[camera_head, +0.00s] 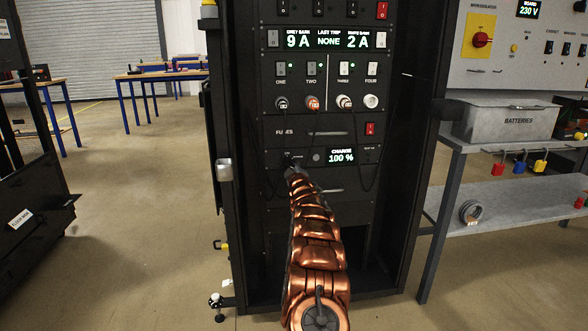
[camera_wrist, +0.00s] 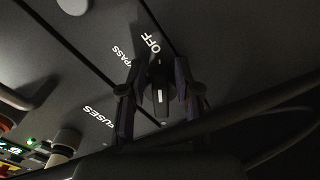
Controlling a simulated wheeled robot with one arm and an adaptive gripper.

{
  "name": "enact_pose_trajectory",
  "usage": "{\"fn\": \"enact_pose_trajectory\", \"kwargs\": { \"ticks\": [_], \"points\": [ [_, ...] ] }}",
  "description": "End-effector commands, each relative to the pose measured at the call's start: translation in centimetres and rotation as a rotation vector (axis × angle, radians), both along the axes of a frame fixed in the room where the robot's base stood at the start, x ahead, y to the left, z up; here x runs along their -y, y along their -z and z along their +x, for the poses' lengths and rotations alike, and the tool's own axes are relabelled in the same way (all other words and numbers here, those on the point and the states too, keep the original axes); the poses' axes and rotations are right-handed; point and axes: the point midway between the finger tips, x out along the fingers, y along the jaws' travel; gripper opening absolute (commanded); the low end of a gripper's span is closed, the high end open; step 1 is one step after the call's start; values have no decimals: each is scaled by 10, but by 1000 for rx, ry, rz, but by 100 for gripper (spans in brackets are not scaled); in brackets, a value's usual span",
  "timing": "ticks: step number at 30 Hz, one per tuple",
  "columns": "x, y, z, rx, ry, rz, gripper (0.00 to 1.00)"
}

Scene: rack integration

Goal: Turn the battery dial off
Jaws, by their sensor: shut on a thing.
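In the wrist view the dial (camera_wrist: 158,84) is a small black knob with a short white mark, on a dark panel. The printed word OFF (camera_wrist: 151,42) is just beyond it, with a second label ending in PASS beside that. My gripper (camera_wrist: 158,80) is shut on the dial, one dark finger on each side. I cannot tell surely which label the dial points to. In the head view my copper arm reaches up to the battery panel, with my gripper (camera_head: 290,163) at its left part and hiding the dial. The charge display (camera_head: 341,156) on this panel reads 100 %.
The fuses panel (camera_head: 325,132) with a red switch is just above. Higher are several sockets with hanging black cables, which pass close to my arm; a cable (camera_wrist: 230,118) also crosses the wrist view. A grey bench (camera_head: 520,143) stands right; open floor lies left.

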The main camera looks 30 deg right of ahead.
Motion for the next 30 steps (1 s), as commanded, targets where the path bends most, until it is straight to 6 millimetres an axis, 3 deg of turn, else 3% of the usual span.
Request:
{"fn": "enact_pose_trajectory", "kwargs": {
  "ticks": [1,2,9,22,30],
  "points": [
    [-8,-3,4,4,-12,-5,0],
    [-8,-3,4,4,-12,-5,33],
    [-4,-2,2,3,-6,-3,58],
    [-2,-3,-2,3,-2,-2,59],
    [-9,-5,-18,5,-1,-3,59]
  ]
}}
